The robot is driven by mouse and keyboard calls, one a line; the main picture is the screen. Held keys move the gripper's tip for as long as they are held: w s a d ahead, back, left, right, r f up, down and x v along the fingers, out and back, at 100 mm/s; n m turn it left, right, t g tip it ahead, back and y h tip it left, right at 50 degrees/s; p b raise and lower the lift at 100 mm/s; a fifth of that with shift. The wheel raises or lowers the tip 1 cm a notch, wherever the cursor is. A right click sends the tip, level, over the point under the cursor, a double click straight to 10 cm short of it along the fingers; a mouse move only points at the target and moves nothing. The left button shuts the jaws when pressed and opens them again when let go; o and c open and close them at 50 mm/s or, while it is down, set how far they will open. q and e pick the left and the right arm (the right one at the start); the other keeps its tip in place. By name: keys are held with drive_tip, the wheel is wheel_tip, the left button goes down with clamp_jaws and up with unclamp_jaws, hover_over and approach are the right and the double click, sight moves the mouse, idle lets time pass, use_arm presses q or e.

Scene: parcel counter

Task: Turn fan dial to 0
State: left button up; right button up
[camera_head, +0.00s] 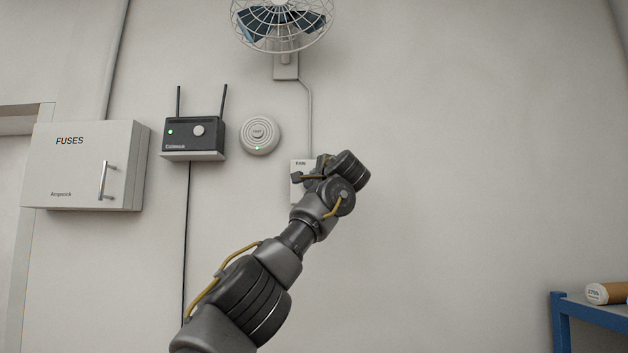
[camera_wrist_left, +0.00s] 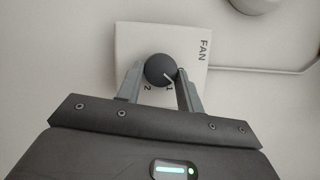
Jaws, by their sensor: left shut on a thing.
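The fan control box (camera_head: 301,188) is a white plate marked FAN on the wall, largely covered by my left arm in the head view. The numbers 1 and 2 show; the 0 is not visible. My left gripper (camera_wrist_left: 160,80) is shut on the dial, one finger on each side. In the head view my left gripper is mostly hidden behind my own wrist. My right gripper is not in view.
A wall fan (camera_head: 285,22) is above the box, joined by a cable (camera_head: 310,120). A round alarm (camera_head: 259,134), a black router (camera_head: 194,132) and a FUSES cabinet (camera_head: 85,165) are to the left. A blue shelf (camera_head: 590,312) with a cardboard tube (camera_head: 608,292) is lower right.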

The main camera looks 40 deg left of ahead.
use_arm(q)
drive_tip(key=shift+a+r+n+g+h+p, duration=0.15)
drive_tip(key=shift+n+h+p, duration=0.35)
drive_tip(key=shift+n, duration=0.55)
drive_tip(key=shift+d+r+n+g+h+p, duration=0.1)
drive_tip(key=shift+n+g+h+p, duration=0.35)
drive_tip(key=shift+n, duration=0.65)
drive_tip(key=shift+a+r+n+h+p, duration=0.1)
drive_tip(key=shift+n+h+p, duration=0.25)
drive_tip(key=shift+n+p, duration=0.5)
drive_tip(key=shift+f+n, duration=0.15)
drive_tip(key=shift+n, duration=0.15)
drive_tip(key=o, duration=1)
drive_tip(key=shift+s, duration=0.1)
drive_tip(key=b+v, duration=0.5)
drive_tip(key=v, duration=0.6)
drive_tip(key=shift+a+b, duration=0.1)
drive_tip(key=shift+b, duration=0.25)
